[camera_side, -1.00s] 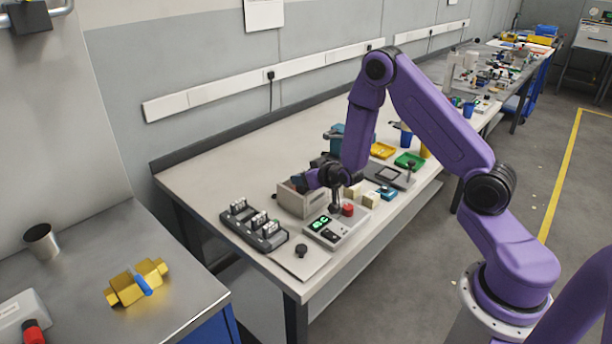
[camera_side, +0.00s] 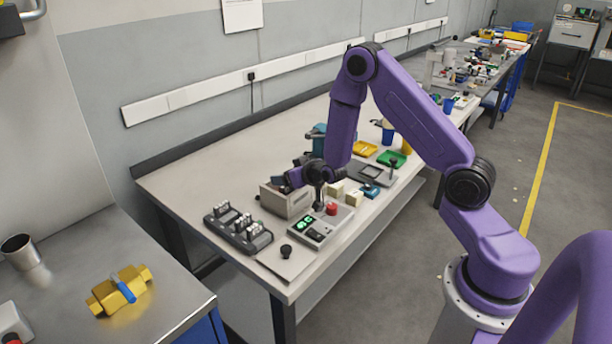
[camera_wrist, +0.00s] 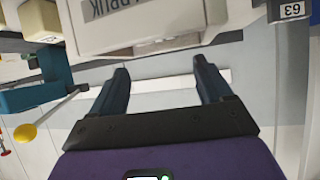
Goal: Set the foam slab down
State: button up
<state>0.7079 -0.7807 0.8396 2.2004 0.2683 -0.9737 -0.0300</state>
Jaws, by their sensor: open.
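My gripper (camera_side: 280,182) hangs low over the workbench, at the top edge of an open grey box (camera_side: 287,206). In the wrist view its two dark blue fingers (camera_wrist: 158,76) are spread wide, with nothing between them but the wall and a pale strip behind. I cannot pick out the foam slab for certain. Two small cream blocks (camera_side: 345,192) sit on the bench to the right of the gripper, and a cream block also shows at the top left of the wrist view (camera_wrist: 40,22). The inside of the box is mostly hidden.
A grey device with a green display (camera_side: 313,231) and a red button (camera_side: 331,208) stand in front of the box. A black rack (camera_side: 237,230) is to the left. Yellow (camera_side: 364,149) and green (camera_side: 391,160) trays lie behind. The bench's back left is clear.

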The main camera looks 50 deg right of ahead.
jog(key=v, duration=1.2)
jog(key=s+a+r+n+g+y, duration=0.1)
jog(key=s+a+n+g+y, duration=0.25)
jog(key=s+a, duration=0.4)
jog(key=s+a+r+n+g+y, duration=0.1)
jog(key=s+a+n+g+y, duration=0.25)
jog(key=a, duration=0.65)
jog(key=s+d+r+n+g+h, duration=0.2)
jog(key=s+r+n, duration=0.1)
jog(key=s, duration=0.6)
jog(key=s+d+r+n+g+h, duration=0.2)
jog(key=s+r+n, duration=0.1)
jog(key=s, duration=0.6)
jog(key=shift+d+n+g, duration=0.2)
jog(key=shift+n+g, duration=0.2)
jog(key=shift+n, duration=0.4)
